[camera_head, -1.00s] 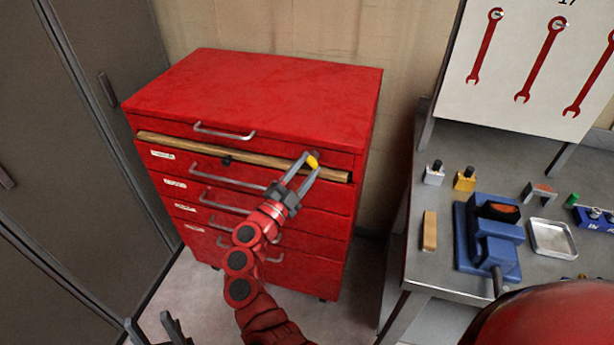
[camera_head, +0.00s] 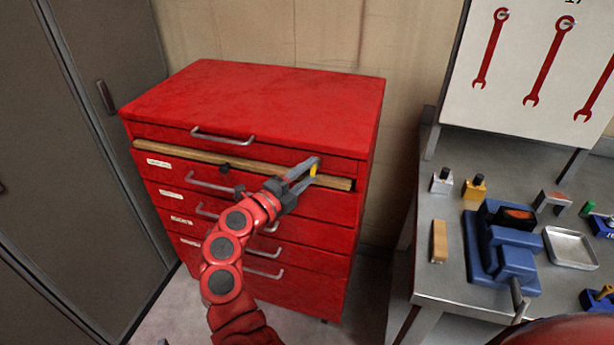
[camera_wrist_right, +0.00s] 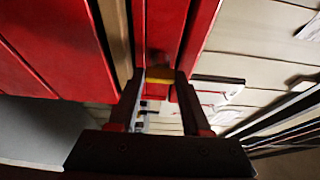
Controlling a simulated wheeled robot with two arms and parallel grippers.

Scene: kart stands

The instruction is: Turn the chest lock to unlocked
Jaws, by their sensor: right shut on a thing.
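The red tool chest (camera_head: 250,100) stands against the wall, its drawers closed. My right gripper (camera_head: 306,170) is at the upper right of its front and is shut on a small yellow lock piece (camera_head: 313,170). The yellow piece stands nearly upright in the head view. In the right wrist view, the yellow piece (camera_wrist_right: 154,81) lies as a short band between the two fingers (camera_wrist_right: 155,95). The fingers hide most of the lock around it, and I see no lock marking. My left gripper is not in view.
A wooden bar (camera_head: 190,158) runs across the chest front below the top drawer. Grey cabinets (camera_head: 70,150) stand at the left. At the right is a metal bench (camera_head: 450,285) with a blue vise (camera_head: 500,250) and a metal tray (camera_head: 570,247).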

